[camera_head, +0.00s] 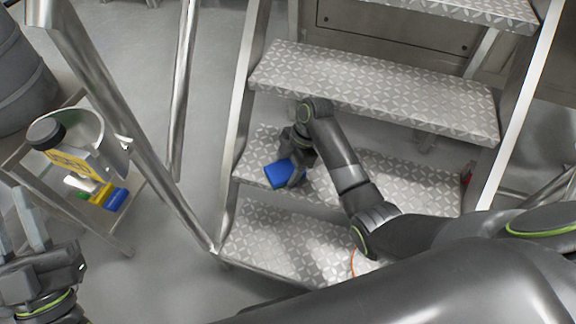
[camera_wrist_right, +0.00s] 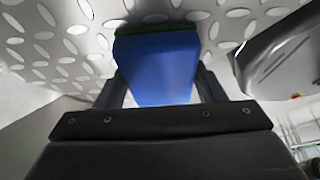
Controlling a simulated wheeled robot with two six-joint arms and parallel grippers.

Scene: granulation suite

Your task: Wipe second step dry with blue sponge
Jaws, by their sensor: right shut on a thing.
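The blue sponge (camera_head: 278,174) is at the left part of the second step (camera_head: 410,185), a patterned metal tread. My right gripper (camera_head: 293,168) is shut on the sponge. In the right wrist view the sponge (camera_wrist_right: 157,70) sits between the two fingers, with its dark green face toward the patterned tread (camera_wrist_right: 60,45). It is at or very close to the surface; I cannot tell firm contact. My right arm hides the middle of the step. My left gripper (camera_head: 18,228) is at the lower left, open and empty, away from the stairs.
The third step (camera_head: 380,90) overhangs above and the bottom step (camera_head: 265,240) lies below. Metal rails (camera_head: 100,85) run at left. A side stand holds a bucket, a yellow-labelled bottle (camera_head: 70,160) and coloured items (camera_head: 105,195). A white, orange-rimmed thing (camera_head: 361,264) is partly hidden.

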